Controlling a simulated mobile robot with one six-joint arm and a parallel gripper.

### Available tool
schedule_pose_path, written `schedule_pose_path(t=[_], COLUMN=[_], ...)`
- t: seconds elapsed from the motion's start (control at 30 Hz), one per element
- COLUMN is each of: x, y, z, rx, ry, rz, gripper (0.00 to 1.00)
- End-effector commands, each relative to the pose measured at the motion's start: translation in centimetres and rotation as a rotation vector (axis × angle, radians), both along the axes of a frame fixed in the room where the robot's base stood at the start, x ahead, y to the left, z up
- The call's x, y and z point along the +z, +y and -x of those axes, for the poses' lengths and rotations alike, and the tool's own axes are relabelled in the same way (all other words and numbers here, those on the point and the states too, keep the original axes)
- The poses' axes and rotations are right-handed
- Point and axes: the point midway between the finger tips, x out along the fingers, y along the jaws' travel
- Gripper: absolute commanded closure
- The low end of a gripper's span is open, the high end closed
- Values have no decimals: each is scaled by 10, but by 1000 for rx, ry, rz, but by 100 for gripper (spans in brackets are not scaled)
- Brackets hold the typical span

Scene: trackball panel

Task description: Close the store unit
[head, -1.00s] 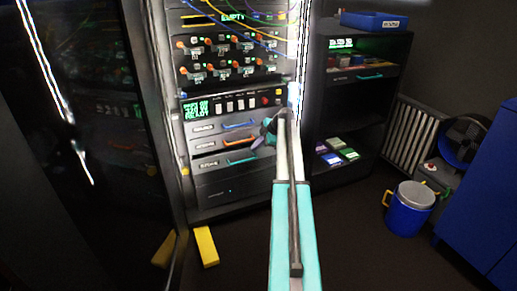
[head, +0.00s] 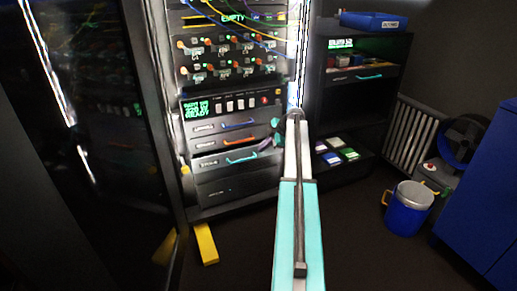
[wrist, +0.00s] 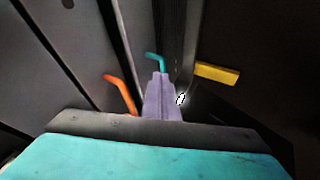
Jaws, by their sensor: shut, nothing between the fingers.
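The rack holds a stack of drawer units: one with a blue handle (head: 238,125), one with an orange handle (head: 238,141) and a lower one with a teal handle (head: 241,157). The teal-handled front seems to stand slightly forward. My gripper (head: 264,147) is shut and empty at the right end of the drawer fronts. In the wrist view its purple fingers (wrist: 160,95) point between the orange handle (wrist: 121,93) and the teal handle (wrist: 156,63); contact is unclear.
A black glass door (head: 95,120) stands open at left. A yellow block (head: 206,243) lies on the floor before the rack and shows in the wrist view (wrist: 217,73). At right are a shelf unit (head: 362,100) and a blue bucket (head: 408,210). The middle floor is clear.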

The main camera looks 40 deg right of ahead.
Motion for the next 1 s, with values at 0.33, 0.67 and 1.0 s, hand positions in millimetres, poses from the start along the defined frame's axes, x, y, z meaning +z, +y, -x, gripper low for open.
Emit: schedule_pose_path(t=[0.33,0.67,1.0], x=[45,60,58], y=[-5,-8,-6], z=[29,39,39], rx=[4,7,7], ry=[0,0,3], rz=[0,-1,-3], gripper=[100,100,83])
